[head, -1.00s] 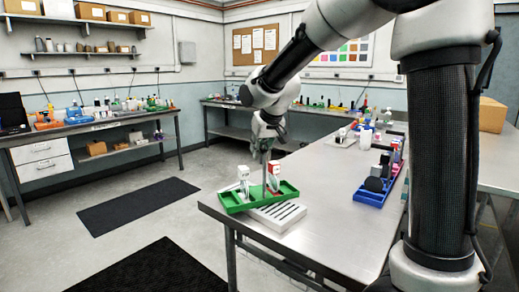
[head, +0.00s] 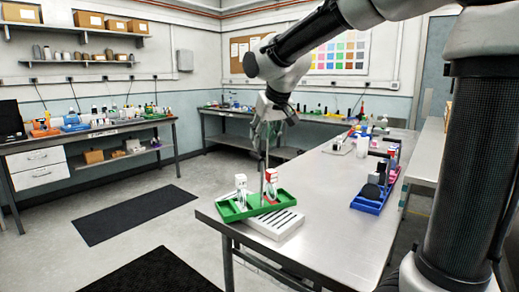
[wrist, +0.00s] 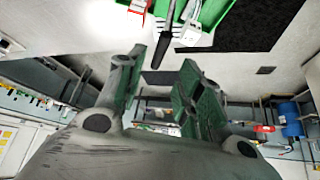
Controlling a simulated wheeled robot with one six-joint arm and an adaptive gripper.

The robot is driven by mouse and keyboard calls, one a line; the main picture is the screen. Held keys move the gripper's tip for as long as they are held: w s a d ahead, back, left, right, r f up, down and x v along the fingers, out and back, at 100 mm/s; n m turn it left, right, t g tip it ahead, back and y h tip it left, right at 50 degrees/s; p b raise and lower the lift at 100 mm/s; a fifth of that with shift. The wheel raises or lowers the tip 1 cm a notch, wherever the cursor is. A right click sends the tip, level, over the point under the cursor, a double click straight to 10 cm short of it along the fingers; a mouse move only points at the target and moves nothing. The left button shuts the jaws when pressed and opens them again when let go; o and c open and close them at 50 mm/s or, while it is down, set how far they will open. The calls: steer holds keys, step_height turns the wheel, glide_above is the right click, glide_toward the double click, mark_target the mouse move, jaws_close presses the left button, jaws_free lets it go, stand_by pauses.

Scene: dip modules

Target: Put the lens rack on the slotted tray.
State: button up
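The lens rack, seemingly the green tray (head: 234,214) with an upright dark post, stands at the near left corner of the table. It overlaps the white slotted tray (head: 281,226) and appears to rest partly on it, set askew; its underside contact is hidden. White and red-and-white items stand in the rack. My gripper (head: 265,142) is above the rack at the post's upper end. In the wrist view, my gripper's fingers (wrist: 164,88) are apart and nothing is clamped between them. The dark post (wrist: 163,50) and green rack (wrist: 218,10) show beyond the fingertips.
A blue tray (head: 366,207) holding dark and pale items stands on the table's right side. More bottles and boxes are farther back on the table (head: 318,188). The table's middle is clear. The rack is close to the table's left edge.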

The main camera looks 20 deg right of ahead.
steer(key=s+d+f+m+g, duration=0.1)
steer(key=s+d, duration=0.4)
steer(key=s, duration=0.3)
steer(key=s+d+f, duration=0.1)
steer(key=s+d, duration=0.5)
steer(key=s, duration=0.3)
steer(key=s+d+f, duration=0.1)
steer(key=s+f, duration=0.2)
steer(key=s, duration=0.3)
steer(key=s+d+f+g+h, duration=0.1)
steer(key=s+d+f, duration=0.1)
steer(key=s, duration=0.4)
steer(key=shift+s+f+m, duration=0.25)
steer(key=shift+f+m, duration=0.15)
steer(key=shift+f, duration=0.2)
